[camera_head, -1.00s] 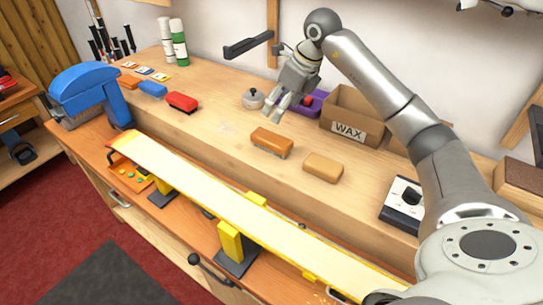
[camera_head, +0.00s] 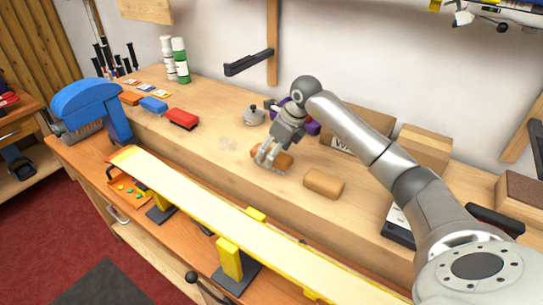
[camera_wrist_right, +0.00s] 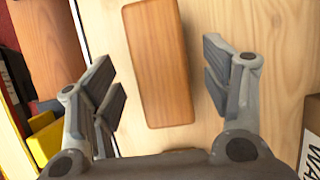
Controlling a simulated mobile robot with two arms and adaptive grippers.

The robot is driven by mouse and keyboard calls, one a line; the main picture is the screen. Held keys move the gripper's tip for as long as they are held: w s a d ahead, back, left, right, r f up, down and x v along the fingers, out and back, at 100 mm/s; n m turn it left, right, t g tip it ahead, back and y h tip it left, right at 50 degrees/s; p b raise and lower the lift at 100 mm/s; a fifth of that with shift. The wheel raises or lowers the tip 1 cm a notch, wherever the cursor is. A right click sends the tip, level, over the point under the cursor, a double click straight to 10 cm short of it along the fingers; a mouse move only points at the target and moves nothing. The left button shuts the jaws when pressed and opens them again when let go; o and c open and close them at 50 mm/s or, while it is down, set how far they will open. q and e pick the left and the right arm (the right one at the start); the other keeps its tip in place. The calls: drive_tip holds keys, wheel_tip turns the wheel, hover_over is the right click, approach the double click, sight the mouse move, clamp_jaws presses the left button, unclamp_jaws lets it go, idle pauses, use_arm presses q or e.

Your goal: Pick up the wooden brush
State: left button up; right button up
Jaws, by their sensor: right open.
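The wooden brush (camera_head: 286,160) has an orange-brown wooden back and lies on the bench's raised shelf, partly hidden by my right gripper (camera_head: 269,162). My right gripper points down over it with its fingers spread. In the right wrist view the brush's smooth wooden back (camera_wrist_right: 158,65) lies lengthwise between the two open fingers (camera_wrist_right: 160,78), with a gap on each side. I cannot see its bristles there. My left gripper is not in view.
Behind are a lidded pot (camera_head: 254,116), a purple tray (camera_head: 311,127) and a cardboard box (camera_head: 369,119). A red brush-like block (camera_head: 181,119) sits left. A long yellow ski (camera_head: 230,212) runs along the front.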

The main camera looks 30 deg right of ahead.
drive_tip(key=shift+x, duration=1.2)
drive_tip(key=shift+f, duration=0.2)
drive_tip(key=c, duration=1.2)
drive_tip(key=shift+r, duration=0.1)
